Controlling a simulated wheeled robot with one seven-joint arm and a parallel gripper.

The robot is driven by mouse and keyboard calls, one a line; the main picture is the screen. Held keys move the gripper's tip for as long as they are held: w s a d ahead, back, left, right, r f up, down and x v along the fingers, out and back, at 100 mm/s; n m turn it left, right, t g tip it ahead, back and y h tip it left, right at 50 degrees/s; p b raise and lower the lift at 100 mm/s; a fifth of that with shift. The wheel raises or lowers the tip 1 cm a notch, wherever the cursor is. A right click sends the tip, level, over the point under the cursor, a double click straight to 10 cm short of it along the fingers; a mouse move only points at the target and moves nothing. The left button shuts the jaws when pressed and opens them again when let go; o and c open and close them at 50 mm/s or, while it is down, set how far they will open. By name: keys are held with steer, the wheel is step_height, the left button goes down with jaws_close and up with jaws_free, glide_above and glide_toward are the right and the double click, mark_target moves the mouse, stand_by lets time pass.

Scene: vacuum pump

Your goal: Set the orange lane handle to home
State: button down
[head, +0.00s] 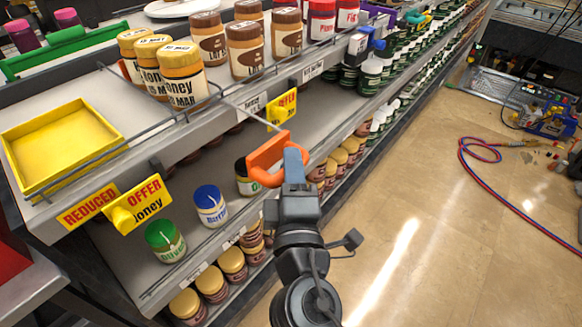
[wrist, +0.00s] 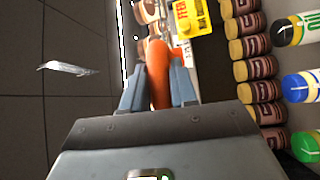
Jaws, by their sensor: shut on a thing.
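The orange lane handle (head: 266,150) is a looped piece at the front edge of the upper shelf, beside a yellow offer tag. My gripper (head: 294,158) is on the handle's right side in the head view, and its body hides part of the loop. In the wrist view the orange handle (wrist: 158,60) runs between the two grey-blue fingers of my gripper (wrist: 158,88), which are shut on it. Where the handle joins the shelf is not clear.
A yellow tray (head: 62,137) and honey jars (head: 182,70) stand on the upper shelf. A yellow handle (head: 122,220) sits by the left offer tag. The aisle floor (head: 425,200) is open, with a red-blue hose (head: 500,198) on it.

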steer(key=w+a+b, duration=0.6)
steer(key=w+a, duration=0.2)
steer(key=a, duration=0.2)
steer(key=shift+w+a, duration=0.2)
steer(key=shift+a, duration=0.2)
steer(key=c, duration=1)
jaws_free()
steer(key=shift+a, duration=0.1)
steer(key=shift+c, duration=0.2)
steer(key=shift+o, duration=0.3)
steer(key=s+f, duration=0.1)
steer(key=s, duration=0.6)
steer(key=shift+s+d, duration=0.3)
steer(key=shift+d, duration=0.15)
steer(key=shift+f, duration=0.1)
